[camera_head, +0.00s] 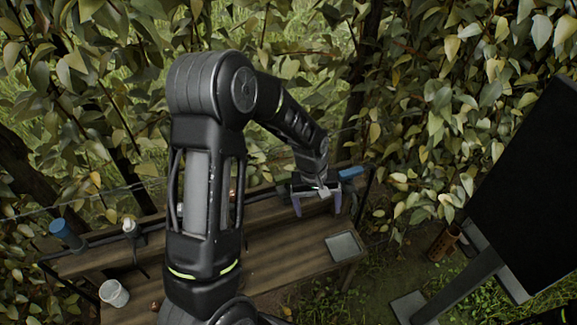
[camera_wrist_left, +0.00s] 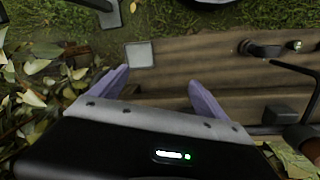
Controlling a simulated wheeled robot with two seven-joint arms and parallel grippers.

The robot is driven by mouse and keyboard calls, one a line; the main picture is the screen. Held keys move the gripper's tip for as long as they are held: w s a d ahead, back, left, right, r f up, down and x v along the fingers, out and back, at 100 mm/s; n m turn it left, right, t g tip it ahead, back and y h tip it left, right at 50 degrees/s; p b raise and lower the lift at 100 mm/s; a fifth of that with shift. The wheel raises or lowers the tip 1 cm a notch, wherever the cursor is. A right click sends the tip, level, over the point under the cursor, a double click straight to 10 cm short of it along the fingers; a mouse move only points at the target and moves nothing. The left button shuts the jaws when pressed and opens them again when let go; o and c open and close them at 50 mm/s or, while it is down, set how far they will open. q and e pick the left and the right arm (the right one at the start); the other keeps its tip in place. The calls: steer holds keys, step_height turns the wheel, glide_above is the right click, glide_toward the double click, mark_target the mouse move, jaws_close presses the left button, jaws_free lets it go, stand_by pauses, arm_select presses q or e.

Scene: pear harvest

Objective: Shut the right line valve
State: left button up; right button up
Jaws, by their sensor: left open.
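A blue handle (camera_head: 350,173), which looks like the right line valve, sits at the right end of the bench's back edge. It appears roughly level, close behind and to the right of my left gripper (camera_head: 317,203). The gripper is open, with its two fingers apart and pointing down over the bench's right end. In the left wrist view the open fingers (camera_wrist_left: 161,94) have nothing held between them. The valve cannot be made out in that view. Whether the gripper touches the valve cannot be told. My right gripper is not seen.
Another blue piece (camera_head: 67,235) stands at the bench's left end, near a white-topped bottle (camera_head: 129,228) and a white bucket (camera_head: 115,293). A grey square plate (camera_head: 345,246) lies on the wooden bench (camera_head: 285,252). Leafy branches crowd behind. A large dark panel (camera_head: 530,185) stands right.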

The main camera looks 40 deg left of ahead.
mark_target(288, 175)
arm_select(q)
steer(key=shift+o, duration=0.7)
steer(key=a+r+n, duration=0.1)
steer(key=a+r, duration=0.2)
steer(key=r, duration=0.1)
steer(key=a+r+n+y, duration=0.1)
steer(key=a+r, duration=0.3)
steer(key=r, duration=0.1)
steer(key=w+a+r+n, duration=0.1)
steer(key=a+r+n, duration=0.1)
steer(key=r, duration=0.3)
steer(key=shift+a+r+y+p, duration=0.1)
steer(key=shift+a+y+p, duration=0.25)
steer(key=shift+a, duration=0.5)
steer(key=shift+f+p, duration=0.45)
steer(key=shift+f, duration=3.55)
steer(key=shift+c, duration=0.2)
steer(key=c, duration=1.3)
